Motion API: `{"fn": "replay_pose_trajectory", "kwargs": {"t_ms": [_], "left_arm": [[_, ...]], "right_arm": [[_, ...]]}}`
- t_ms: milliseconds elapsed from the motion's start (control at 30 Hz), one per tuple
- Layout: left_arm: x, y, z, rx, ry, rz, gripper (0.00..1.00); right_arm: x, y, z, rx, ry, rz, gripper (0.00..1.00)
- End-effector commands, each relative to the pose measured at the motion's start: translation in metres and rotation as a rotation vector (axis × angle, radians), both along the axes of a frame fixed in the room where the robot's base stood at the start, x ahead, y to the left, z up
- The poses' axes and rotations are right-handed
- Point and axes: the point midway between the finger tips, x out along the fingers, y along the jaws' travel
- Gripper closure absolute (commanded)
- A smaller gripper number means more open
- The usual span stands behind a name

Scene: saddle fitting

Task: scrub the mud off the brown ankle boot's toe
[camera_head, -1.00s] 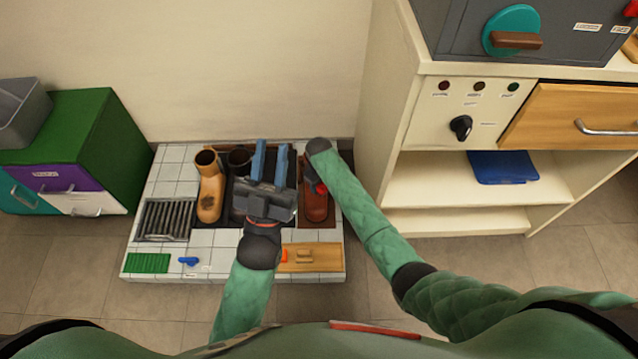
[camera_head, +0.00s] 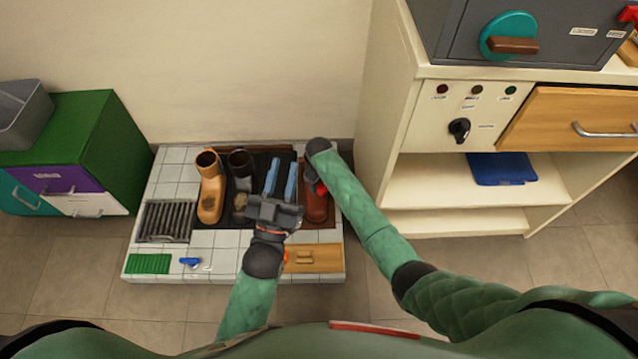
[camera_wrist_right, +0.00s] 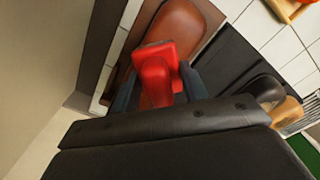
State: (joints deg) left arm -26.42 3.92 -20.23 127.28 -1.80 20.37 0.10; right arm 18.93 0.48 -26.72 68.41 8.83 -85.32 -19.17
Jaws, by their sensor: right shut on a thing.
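The brown ankle boot (camera_head: 317,208) stands at the right end of the dark mat, partly hidden by my right arm. Its smooth brown surface also shows in the right wrist view (camera_wrist_right: 182,32); I see no clear mud on the part in view. My right gripper (camera_wrist_right: 158,80) is shut on a red thing (camera_wrist_right: 155,60), held at the boot; whether they touch I cannot tell. The red thing also shows small in the head view (camera_head: 321,188). My left gripper (camera_head: 283,163) is open and empty over the mat, left of the brown boot, blue fingers apart.
A tan boot (camera_head: 209,178) and a dark boot (camera_head: 240,165), both with mud patches, stand left on the mat. The tiled platform (camera_head: 212,240) holds a grate (camera_head: 165,220), a green pad (camera_head: 149,264), a blue item (camera_head: 189,262) and a wooden board (camera_head: 325,258). A cabinet (camera_head: 400,150) stands right.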

Motion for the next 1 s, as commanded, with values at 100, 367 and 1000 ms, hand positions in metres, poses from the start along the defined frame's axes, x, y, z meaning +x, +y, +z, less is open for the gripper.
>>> {"fn": "replay_pose_trajectory", "kwargs": {"t_ms": [100, 367, 1000], "left_arm": [[0.002, -0.001, -0.011, 0.01, 0.039, -0.002, 0.73], [0.001, -0.004, -0.038, 0.024, 0.12, -0.008, 0.73], [0.009, -0.009, -0.09, 0.067, 0.285, -0.02, 0.73]], "right_arm": [[0.0, 0.0, 0.002, 0.0, 0.0, 0.0, 0.74], [0.001, -0.001, 0.004, 0.0, 0.0, -0.001, 0.74], [0.002, -0.001, 0.008, 0.0, 0.0, -0.001, 0.74]]}}
